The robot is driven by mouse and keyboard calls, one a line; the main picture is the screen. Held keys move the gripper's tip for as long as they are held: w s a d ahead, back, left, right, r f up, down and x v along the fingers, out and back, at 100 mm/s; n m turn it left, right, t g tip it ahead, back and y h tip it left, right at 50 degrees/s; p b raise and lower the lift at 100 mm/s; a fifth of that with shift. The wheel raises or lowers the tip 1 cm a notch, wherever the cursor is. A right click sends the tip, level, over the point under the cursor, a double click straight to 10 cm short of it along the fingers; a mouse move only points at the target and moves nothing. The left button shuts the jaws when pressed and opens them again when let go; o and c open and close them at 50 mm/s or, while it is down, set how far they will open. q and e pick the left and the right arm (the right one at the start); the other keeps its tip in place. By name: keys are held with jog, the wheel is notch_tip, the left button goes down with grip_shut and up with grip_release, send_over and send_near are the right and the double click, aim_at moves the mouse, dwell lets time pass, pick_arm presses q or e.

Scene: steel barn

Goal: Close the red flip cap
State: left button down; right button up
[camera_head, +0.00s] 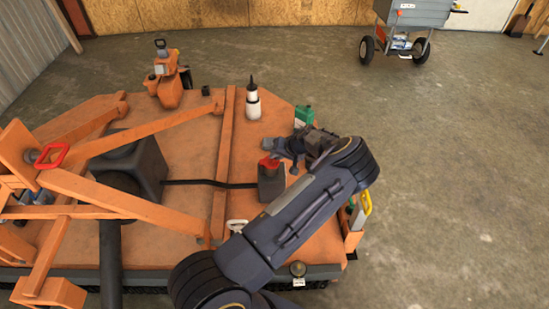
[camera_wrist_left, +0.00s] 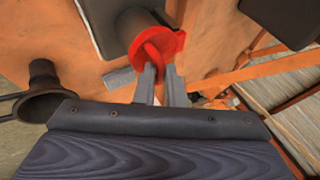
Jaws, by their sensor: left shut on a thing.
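The red flip cap (camera_head: 269,162) sits at the top of a small dark grey box (camera_head: 270,187) on the orange mower deck. In the left wrist view the red cap (camera_wrist_left: 174,42) shows as a round red lid with a curved tab, close against a dark cylindrical neck (camera_wrist_left: 132,22). My left gripper (camera_head: 277,150) reaches over the deck beside the box. In the left wrist view its fingertips (camera_wrist_left: 160,72) are close together at the red tab, shut on it. I cannot tell exactly how far the lid is tilted. My right gripper is not in view.
The orange deck (camera_head: 190,135) carries a white bottle with a black nozzle (camera_head: 253,103), a green container (camera_head: 303,115) and an orange tool (camera_head: 168,85). Orange frame bars (camera_head: 222,160) and a black cable lie left of the box. A grey cart (camera_head: 415,15) stands far back right. Open floor lies right.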

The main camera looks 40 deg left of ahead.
pick_arm(q)
jog(key=shift+s+d+f, duration=0.1)
jog(key=shift+s+f, duration=0.1)
jog(key=shift+f, duration=0.1)
jog(key=c, duration=1.8)
grip_release()
jog(key=shift+w+r, duration=0.1)
jog(key=shift+d+r, duration=0.15)
jog(key=shift+r, duration=0.1)
jog(key=v, duration=0.7)
jog(key=shift+p, duration=0.4)
jog(key=shift+d, duration=0.15)
